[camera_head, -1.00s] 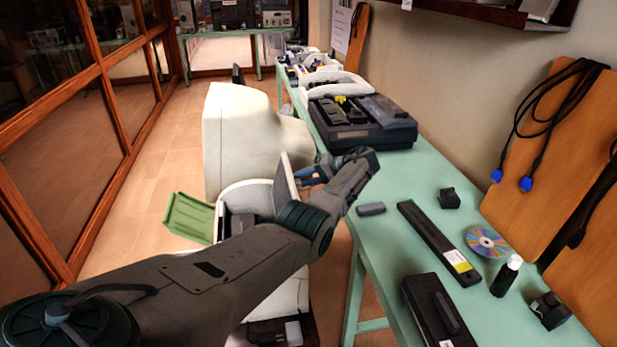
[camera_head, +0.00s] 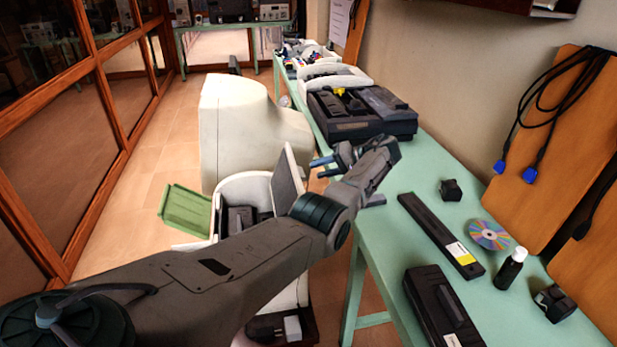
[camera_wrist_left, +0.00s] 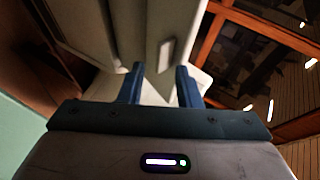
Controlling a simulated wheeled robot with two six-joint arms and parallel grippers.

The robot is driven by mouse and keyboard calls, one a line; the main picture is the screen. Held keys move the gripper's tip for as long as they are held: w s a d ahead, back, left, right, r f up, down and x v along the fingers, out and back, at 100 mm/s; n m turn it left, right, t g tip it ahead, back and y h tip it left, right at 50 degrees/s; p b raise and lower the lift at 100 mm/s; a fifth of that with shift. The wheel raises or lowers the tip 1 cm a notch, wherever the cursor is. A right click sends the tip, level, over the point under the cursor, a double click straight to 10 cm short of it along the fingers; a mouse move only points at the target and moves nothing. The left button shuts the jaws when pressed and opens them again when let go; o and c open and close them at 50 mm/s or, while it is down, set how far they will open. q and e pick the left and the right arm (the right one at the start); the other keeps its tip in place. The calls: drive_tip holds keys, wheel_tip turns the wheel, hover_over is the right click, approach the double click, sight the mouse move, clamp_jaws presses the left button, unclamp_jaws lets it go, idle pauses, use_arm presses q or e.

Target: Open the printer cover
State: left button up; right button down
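The printer (camera_head: 233,188) is a white machine with a green tray (camera_head: 185,208) sticking out on its left. Its cover (camera_head: 287,183) stands up as an upright panel on the right side, and the dark inside of the printer shows beside it. My left gripper (camera_head: 317,168) is just right of the cover, its blue fingers pointing left, apart and empty. In the left wrist view the two fingers (camera_wrist_left: 159,86) are also spread, with pale surfaces beyond them. My left arm hides part of the printer's front. My right gripper is in neither view.
A large white monitor (camera_head: 240,130) stands behind the printer. The green table (camera_head: 385,235) on the right holds a black device (camera_head: 355,118), a long black bar (camera_head: 440,235), a disc (camera_head: 489,234) and a small bottle (camera_head: 511,268). Tiled floor is free on the left.

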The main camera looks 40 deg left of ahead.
use_arm(q)
drive_tip(key=v, duration=0.2)
drive_tip(key=b+v, duration=0.1)
drive_tip(key=v, duration=0.2)
drive_tip(key=shift+s+a+r, duration=0.1)
drive_tip(key=shift+a+r, duration=0.05)
drive_tip(key=shift+r, duration=0.15)
